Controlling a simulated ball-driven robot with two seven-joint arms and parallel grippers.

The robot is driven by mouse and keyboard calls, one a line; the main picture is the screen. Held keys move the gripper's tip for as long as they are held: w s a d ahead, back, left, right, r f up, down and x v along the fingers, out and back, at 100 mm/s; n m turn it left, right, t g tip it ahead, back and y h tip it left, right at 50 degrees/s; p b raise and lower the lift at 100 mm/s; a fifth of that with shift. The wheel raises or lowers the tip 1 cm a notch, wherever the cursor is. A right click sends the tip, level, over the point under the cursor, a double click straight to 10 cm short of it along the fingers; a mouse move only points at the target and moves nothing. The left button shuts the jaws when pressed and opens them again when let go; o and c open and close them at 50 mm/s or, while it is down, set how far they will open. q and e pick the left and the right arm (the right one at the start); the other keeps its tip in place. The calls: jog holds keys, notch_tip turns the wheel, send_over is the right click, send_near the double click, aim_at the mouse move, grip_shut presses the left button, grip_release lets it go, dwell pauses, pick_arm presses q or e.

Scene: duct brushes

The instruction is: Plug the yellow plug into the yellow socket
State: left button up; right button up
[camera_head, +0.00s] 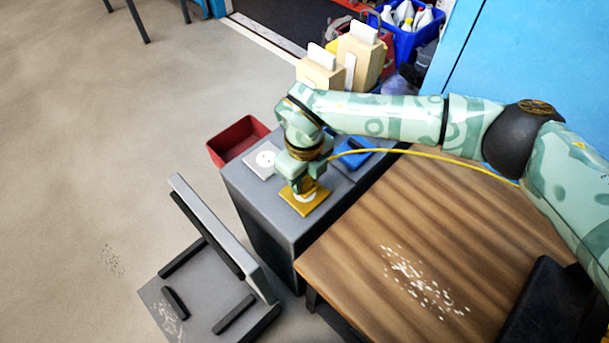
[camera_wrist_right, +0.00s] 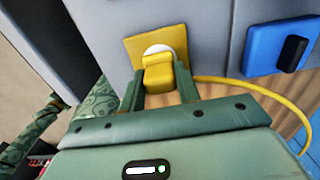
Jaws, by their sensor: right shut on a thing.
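The yellow socket (camera_head: 311,206) is a square yellow plate with a pale round face, on top of the grey cabinet. It also shows in the right wrist view (camera_wrist_right: 137,44), with the white round face partly hidden behind the plug. My right gripper (camera_head: 303,187) is right over this plate. In the wrist view its fingers are shut on the yellow plug (camera_wrist_right: 158,73), a blocky piece with a yellow cable (camera_wrist_right: 250,87) leading right. The plug is lined up with the round face, close or touching; I cannot tell whether it is seated. My left gripper is not in view.
On the same cabinet (camera_head: 262,212) are a white socket (camera_head: 257,168) and a blue socket (camera_head: 349,162) with a dark piece on it. A wooden table (camera_head: 350,270) adjoins at right. A red bin (camera_head: 232,143) and grey open-sided unit (camera_head: 215,290) stand at left.

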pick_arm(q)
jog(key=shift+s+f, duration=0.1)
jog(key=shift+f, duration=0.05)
pick_arm(e)
jog(key=shift+f, duration=0.6)
jog(key=o, duration=1)
pick_arm(q)
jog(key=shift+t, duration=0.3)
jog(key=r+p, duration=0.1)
jog(key=p, duration=0.1)
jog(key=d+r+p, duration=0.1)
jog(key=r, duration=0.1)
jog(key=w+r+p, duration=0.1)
jog(key=p, duration=0.1)
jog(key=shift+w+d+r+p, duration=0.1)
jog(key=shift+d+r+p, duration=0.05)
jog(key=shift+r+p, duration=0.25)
pick_arm(e)
notch_tip(320, 180, up, 16)
jog(key=shift+r, duration=0.15)
